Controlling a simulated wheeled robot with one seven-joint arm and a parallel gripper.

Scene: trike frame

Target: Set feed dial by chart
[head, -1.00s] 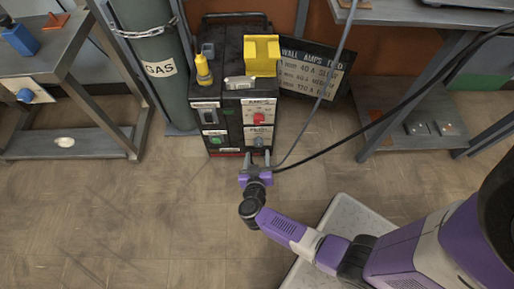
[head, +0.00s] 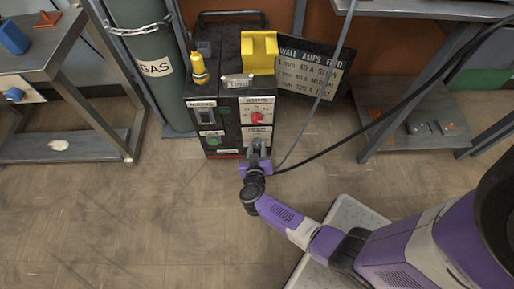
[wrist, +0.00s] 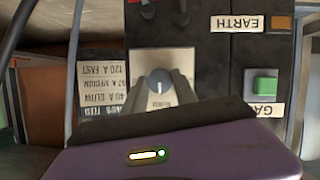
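The feed dial (wrist: 160,88) is a round grey knob with a light pointer mark on a pale plate, low on the front of the black welding machine (head: 228,104). My gripper (head: 257,147) is at the dial, its two fingers close on either side of the knob; in the wrist view its fingers (wrist: 166,88) flank the knob and look closed on it. The chart (head: 310,72) stands right of the machine, with wall, amps and feed columns: 40 A slow, a medium row, 120 A fast. A small tag (head: 238,81) lies on the machine's top; its text is too small to read surely.
The red amps knob (head: 257,117) sits just above the feed dial. A green button (wrist: 264,86) is beside it. A grey hose and a black cable pass close to my gripper's right. A gas cylinder (head: 150,50) stands left; the floor in front is open.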

